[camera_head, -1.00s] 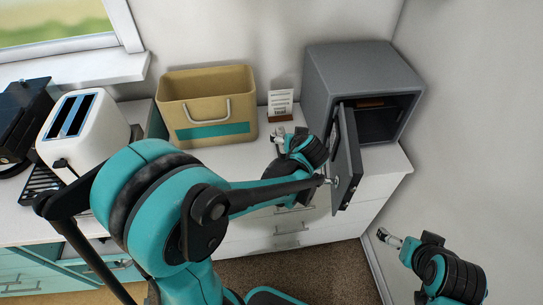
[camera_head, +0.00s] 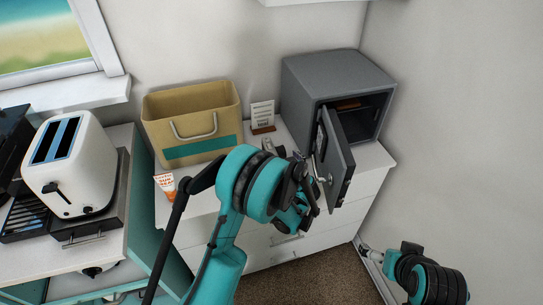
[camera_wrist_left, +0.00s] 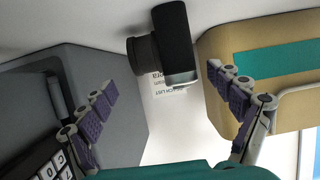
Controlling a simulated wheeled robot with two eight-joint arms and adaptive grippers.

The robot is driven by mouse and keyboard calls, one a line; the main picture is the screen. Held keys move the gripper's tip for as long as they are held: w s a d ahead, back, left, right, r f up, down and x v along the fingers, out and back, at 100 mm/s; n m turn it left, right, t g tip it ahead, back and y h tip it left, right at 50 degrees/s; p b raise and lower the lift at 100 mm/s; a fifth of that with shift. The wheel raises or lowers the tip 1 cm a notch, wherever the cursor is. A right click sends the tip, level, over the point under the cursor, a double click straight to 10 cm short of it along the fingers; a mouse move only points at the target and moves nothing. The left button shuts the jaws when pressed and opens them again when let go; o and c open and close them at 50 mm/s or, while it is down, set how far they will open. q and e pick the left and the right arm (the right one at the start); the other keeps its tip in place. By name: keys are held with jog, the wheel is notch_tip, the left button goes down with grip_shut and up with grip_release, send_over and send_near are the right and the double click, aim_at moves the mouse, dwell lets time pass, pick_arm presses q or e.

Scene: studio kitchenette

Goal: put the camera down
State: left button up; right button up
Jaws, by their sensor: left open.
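The camera (camera_wrist_left: 172,45), black with a silver end, rests on the white dresser top (camera_wrist_left: 225,14) in the left wrist view, which shows the scene upside down. In the head view the camera (camera_head: 268,145) is small, in front of the card and partly hidden by my left arm. My left gripper (camera_wrist_left: 175,104) is open and empty; its purple-padded fingers are spread apart, clear of the camera. In the head view my left gripper (camera_head: 297,190) is dark, near the dresser's front edge, its tips hard to make out. My right gripper (camera_head: 376,253) is low at the right, its jaws unclear.
A grey safe (camera_head: 330,75) stands at the right with its door (camera_head: 338,160) open beside my left gripper. A tan bin (camera_head: 190,125), a small card (camera_head: 262,115) and a sunscreen tube (camera_head: 166,184) are on the dresser. A toaster (camera_head: 70,165) is at the left.

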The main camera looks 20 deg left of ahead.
pick_arm(q)
jog(key=b+x, duration=0.1)
jog(key=x, duration=0.3)
jog(key=shift+a+f, duration=0.1)
jog(key=shift+a, duration=0.05)
jog(key=shift+c, duration=0.6)
jog(key=shift+r, duration=0.2)
jog(key=c, duration=1.8)
